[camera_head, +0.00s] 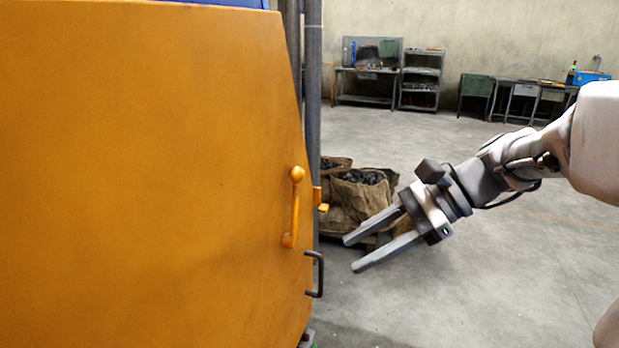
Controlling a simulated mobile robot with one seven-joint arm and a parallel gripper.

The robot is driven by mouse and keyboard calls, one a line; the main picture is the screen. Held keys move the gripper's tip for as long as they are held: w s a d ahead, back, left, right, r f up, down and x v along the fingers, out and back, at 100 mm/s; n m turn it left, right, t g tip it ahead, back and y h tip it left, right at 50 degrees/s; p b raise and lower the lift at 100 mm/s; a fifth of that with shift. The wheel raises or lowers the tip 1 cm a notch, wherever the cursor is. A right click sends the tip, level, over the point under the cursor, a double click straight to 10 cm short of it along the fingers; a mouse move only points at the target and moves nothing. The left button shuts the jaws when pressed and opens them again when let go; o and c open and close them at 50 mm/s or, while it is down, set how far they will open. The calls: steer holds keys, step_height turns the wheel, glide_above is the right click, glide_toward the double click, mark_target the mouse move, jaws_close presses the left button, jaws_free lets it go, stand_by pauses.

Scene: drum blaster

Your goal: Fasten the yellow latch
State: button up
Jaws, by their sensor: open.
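A large yellow-orange door or panel (150,180) fills the left side of the view. A yellow handle-like latch (294,208) stands upright near its right edge, with a round knob at its top. A small yellow catch (321,201) sticks out at the edge, right of the latch. I cannot tell whether the latch and catch engage. My gripper (348,254) is open and empty, its two fingers pointing left and slightly down. It appears right of the latch, apart from it, with a visible gap to the panel's edge.
A black bar handle (319,275) sits below the latch on the panel's edge. Sacks of dark lumps (360,192) stand on the floor behind my gripper. Workbenches (366,88) line the far wall. The grey floor (480,290) at right is clear.

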steer(key=w+d+r+m+t+y, duration=0.1)
steer(key=w+d+r+m+y, duration=0.1)
steer(key=w+d+m+y, duration=0.4)
steer(key=m+t+y, duration=0.1)
glide_toward(294, 209)
steer(key=w+a+r, duration=0.2)
steer(key=a+r, duration=0.1)
steer(key=a, duration=0.4)
steer(key=shift+w+r, duration=0.1)
steer(key=shift+w, duration=0.05)
steer(key=shift+c, duration=0.3)
jaws_close()
stand_by(1.0)
